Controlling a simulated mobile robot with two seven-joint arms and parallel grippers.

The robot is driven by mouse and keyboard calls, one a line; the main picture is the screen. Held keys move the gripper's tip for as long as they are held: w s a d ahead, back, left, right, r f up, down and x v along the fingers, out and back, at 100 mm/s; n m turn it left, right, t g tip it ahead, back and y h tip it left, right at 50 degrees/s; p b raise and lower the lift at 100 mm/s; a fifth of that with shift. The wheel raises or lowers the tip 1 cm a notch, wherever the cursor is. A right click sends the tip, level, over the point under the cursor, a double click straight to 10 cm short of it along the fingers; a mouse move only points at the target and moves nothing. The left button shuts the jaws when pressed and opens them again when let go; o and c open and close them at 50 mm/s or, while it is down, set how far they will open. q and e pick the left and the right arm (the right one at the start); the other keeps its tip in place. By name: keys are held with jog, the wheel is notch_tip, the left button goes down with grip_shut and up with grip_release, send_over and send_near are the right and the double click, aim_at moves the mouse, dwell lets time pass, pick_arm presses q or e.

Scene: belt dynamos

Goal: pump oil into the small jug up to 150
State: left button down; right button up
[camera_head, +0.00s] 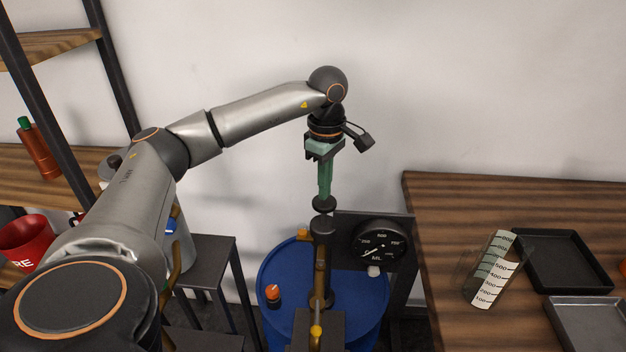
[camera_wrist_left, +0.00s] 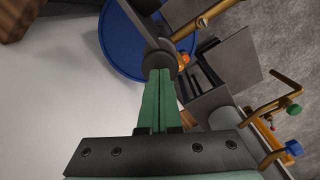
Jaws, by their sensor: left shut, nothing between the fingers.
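My left gripper (camera_head: 324,195) points straight down above the blue oil drum (camera_head: 272,318), its green fingers shut and empty. The fingertips are at the round black knob of the pump (camera_head: 323,204), touching or just above it; I cannot tell which. In the left wrist view the shut fingers (camera_wrist_left: 160,75) end at the dark knob (camera_wrist_left: 158,60). A round black ML dial (camera_head: 380,245) is beside the pump. My right gripper is out of view.
The wooden table (camera_head: 440,215) at right holds a black tray (camera_head: 565,262) and a grey tray (camera_head: 590,325). A dark stool (camera_head: 205,248) stands left of the drum. A red container (camera_head: 25,240) and red-brown bottle (camera_head: 40,150) are on the left shelves.

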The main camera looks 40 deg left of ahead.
aim_at(324, 203)
pick_arm(q)
jog(key=shift+s+f+b, duration=0.1)
jog(key=shift+f+b, duration=1.15)
jog(key=shift+f, duration=0.95)
jog(key=shift+r, duration=0.1)
notch_tip(324, 203, up, 9)
jog(key=p, duration=0.7)
jog(key=shift+f, duration=0.2)
jog(key=shift+r, duration=0.25)
notch_tip(324, 203, up, 12)
jog(key=shift+f, duration=0.15)
dwell(0.4)
